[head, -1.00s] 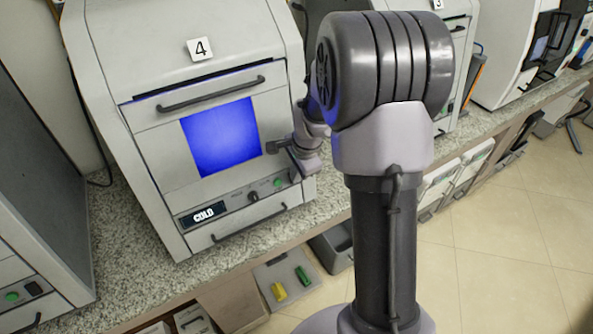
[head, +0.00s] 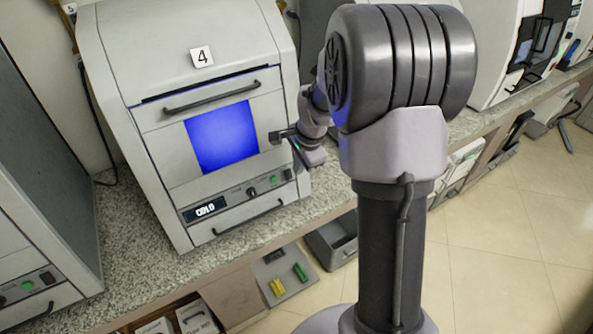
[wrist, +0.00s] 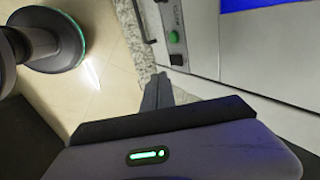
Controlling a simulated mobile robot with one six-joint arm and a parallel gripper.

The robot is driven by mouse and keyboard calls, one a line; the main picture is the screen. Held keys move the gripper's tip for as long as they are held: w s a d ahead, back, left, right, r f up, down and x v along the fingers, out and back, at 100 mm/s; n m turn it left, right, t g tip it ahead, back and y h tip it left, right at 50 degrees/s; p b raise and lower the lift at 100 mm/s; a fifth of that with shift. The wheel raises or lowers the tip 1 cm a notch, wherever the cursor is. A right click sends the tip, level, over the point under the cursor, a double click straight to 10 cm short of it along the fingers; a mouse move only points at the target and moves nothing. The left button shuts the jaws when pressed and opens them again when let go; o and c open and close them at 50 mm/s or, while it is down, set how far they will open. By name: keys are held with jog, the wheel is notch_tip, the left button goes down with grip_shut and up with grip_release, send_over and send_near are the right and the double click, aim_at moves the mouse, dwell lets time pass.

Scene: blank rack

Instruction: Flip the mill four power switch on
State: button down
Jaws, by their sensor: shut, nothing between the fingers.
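Mill four (head: 190,80) is the light grey machine labelled 4 in the head view, with a lit blue window. Its lower front panel has a display, a black knob (head: 252,192), a green button (head: 273,180) and a small dark switch (head: 288,174) at the right end. The wrist view shows the green button (wrist: 173,37) and the dark switch (wrist: 177,60); I cannot tell the switch's position. My gripper (head: 274,137) is by the mill's right front edge, above the panel in the head view. Its fingers (wrist: 157,88) are shut and empty, apart from the switch in the wrist view.
The mill stands on a speckled counter (head: 130,225). A neighbouring grey machine (head: 35,180) is close on the left. Below the counter, an open drawer (head: 335,240) and a tray with yellow and green pieces (head: 268,262) stick out. Tiled floor (head: 500,230) is clear at right.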

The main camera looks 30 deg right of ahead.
notch_tip(320, 180, up, 7)
jog(key=w+p, duration=0.1)
jog(key=shift+w+d+f+p, duration=0.15)
jog(key=shift+w+p, duration=0.1)
jog(key=shift+p, duration=0.15)
jog(key=s+a+r+n+t+b, duration=0.1)
jog(key=s+a+r+n+b, duration=0.15)
jog(key=s+a, duration=0.25)
jog(key=s+a+r+n+y+b, duration=0.1)
jog(key=s+a+r+n, duration=0.15)
jog(key=s+a, duration=0.25)
jog(key=s+a+r+n+t+b, duration=0.1)
jog(key=s+a+r+n+b, duration=0.1)
jog(key=s+a+n, duration=0.3)
jog(key=s+a+f+n+b, duration=0.1)
jog(key=s+a+f+n, duration=0.1)
jog(key=s, duration=0.7)
jog(key=shift+s+a+n+y+b, duration=0.2)
jog(key=shift+a+n+y+b, duration=0.15)
jog(key=shift+a+n, duration=0.45)
